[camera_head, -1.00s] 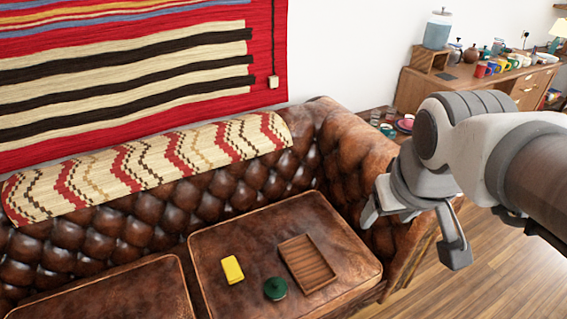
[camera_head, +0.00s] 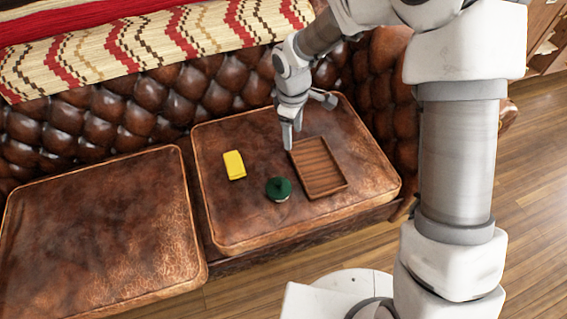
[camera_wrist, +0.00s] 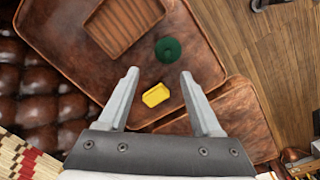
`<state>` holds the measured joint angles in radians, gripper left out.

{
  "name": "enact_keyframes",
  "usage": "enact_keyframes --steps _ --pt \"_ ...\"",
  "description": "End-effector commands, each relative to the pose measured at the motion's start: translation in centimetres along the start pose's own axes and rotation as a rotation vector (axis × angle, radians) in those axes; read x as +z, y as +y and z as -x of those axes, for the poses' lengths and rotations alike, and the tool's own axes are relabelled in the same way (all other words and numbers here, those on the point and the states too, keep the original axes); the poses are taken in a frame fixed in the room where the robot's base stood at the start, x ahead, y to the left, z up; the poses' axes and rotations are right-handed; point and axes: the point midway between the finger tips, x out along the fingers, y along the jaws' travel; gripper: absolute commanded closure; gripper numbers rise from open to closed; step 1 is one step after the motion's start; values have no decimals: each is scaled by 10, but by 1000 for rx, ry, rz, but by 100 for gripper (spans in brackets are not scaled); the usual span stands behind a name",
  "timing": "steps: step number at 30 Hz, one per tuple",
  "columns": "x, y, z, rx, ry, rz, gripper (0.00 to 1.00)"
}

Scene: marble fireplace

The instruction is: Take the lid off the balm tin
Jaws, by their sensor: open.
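The balm tin (camera_head: 279,189) is a small round green tin with its lid on, resting on the right seat cushion of the leather sofa. A small knob seems to stand on the lid. In the wrist view the green lid (camera_wrist: 169,50) lies beyond the fingertips, seen from above, and hides most of the tin. My gripper (camera_head: 293,141) is open and empty above the cushion, behind the tin and near the wooden tray's left edge. In the wrist view its two fingers (camera_wrist: 159,75) are spread wide, with nothing between the tips.
A shallow wooden tray (camera_head: 345,174) lies just right of the tin, empty. A yellow block (camera_head: 234,165) lies to its left, and it also shows in the wrist view (camera_wrist: 156,95). The tufted sofa back (camera_head: 150,100) rises behind. The cushion's front part is clear.

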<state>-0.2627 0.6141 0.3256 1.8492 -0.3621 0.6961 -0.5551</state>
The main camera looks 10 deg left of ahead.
Motion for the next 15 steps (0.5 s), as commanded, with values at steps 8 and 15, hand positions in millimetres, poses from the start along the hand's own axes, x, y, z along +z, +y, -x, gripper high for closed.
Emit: enact_keyframes --steps 8,15 --pt "-30 -18 -68 -57 9 126 34" --pt "-32 -21 -109 -61 9 134 34"
